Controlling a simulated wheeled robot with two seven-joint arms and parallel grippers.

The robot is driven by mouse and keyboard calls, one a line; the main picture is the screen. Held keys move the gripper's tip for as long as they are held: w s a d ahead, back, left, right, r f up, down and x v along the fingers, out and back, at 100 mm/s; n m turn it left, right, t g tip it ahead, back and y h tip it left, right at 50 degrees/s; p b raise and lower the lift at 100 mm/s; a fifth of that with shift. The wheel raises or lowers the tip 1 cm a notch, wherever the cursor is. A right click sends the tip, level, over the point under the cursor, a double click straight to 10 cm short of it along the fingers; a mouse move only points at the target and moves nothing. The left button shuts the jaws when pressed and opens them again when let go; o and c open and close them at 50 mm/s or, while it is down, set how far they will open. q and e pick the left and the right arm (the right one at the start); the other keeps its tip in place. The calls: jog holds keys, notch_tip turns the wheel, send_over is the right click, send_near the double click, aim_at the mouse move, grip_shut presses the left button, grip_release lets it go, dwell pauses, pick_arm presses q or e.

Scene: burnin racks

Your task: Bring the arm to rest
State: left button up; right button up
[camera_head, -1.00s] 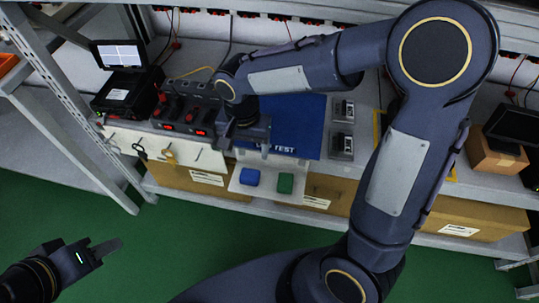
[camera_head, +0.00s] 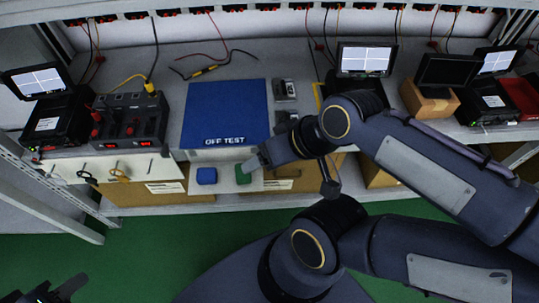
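My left gripper (camera_head: 70,287) is at the bottom left corner, low over the green floor and away from the bench. Part of it is cut off by the frame, and I cannot tell if its fingers are apart. My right arm (camera_head: 430,165) comes in from the right, bent, with its forearm reaching left over the bench front. The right gripper (camera_head: 262,160) is at its end, close to the green block in the picture. Its fingers are partly hidden and dark, so I cannot tell its opening. I see nothing clearly held in either gripper.
A blue mat (camera_head: 225,108) marked "OFF TEST" lies on the bench. A blue block (camera_head: 206,176) and a green block (camera_head: 243,175) are at the front. Green floor is open in front.

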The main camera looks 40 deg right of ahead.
jog(key=shift+r, duration=0.1)
notch_tip(320, 180, up, 19)
jog(key=p, duration=1.9)
